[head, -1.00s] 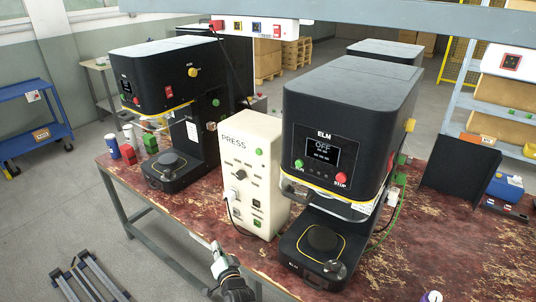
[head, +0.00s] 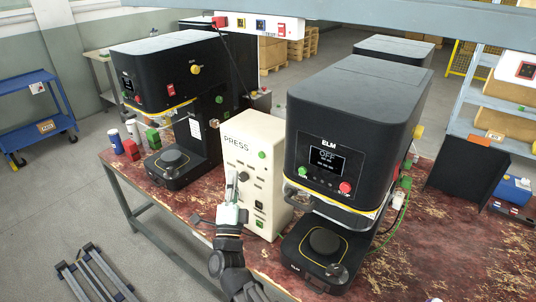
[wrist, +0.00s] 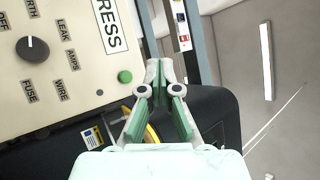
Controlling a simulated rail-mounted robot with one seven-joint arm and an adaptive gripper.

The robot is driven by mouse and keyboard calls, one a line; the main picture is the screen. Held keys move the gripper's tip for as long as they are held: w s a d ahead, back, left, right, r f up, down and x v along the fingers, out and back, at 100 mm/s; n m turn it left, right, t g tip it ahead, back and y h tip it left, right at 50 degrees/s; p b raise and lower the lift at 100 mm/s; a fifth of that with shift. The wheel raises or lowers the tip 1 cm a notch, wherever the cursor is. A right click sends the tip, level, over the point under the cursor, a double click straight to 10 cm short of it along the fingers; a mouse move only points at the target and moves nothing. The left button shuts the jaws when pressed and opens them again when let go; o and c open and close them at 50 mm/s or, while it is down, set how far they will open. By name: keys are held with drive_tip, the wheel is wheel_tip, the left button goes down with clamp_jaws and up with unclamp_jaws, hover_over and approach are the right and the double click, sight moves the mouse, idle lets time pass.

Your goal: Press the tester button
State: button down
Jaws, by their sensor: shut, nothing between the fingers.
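The tester is a cream box (head: 268,135) marked PRESS, standing on the bench between two black machines. A round green button (head: 262,155) sits on its upper front, and the wrist view shows a green button (wrist: 125,76) near the PRESS label. A black dial (wrist: 33,48) with worded settings is on the same panel. My gripper (head: 231,178) is in front of the panel's lower left, pointing up, with its fingers shut and empty. In the wrist view my fingertips (wrist: 164,68) are to the right of the green button; the gap in depth is unclear.
The right ELM machine (head: 350,130) shows OFF and has its own green and red buttons. Cans (head: 114,142) and small red and green blocks are at the bench's left.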

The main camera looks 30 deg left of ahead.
sight(261, 155)
idle(0.3)
drive_tip(key=w, duration=0.8)
drive_tip(key=shift+w+d, duration=0.4)
drive_tip(key=shift+w+f+b, duration=0.15)
drive_tip(key=shift+w+b, duration=0.1)
drive_tip(key=shift+b, duration=0.35)
idle(0.9)
drive_tip(key=shift+w+b, duration=0.6)
idle(1.1)
drive_tip(key=shift+s, duration=0.1)
drive_tip(key=shift+s+b, duration=0.45)
drive_tip(key=shift+s, duration=0.3)
drive_tip(key=shift+s, duration=0.15)
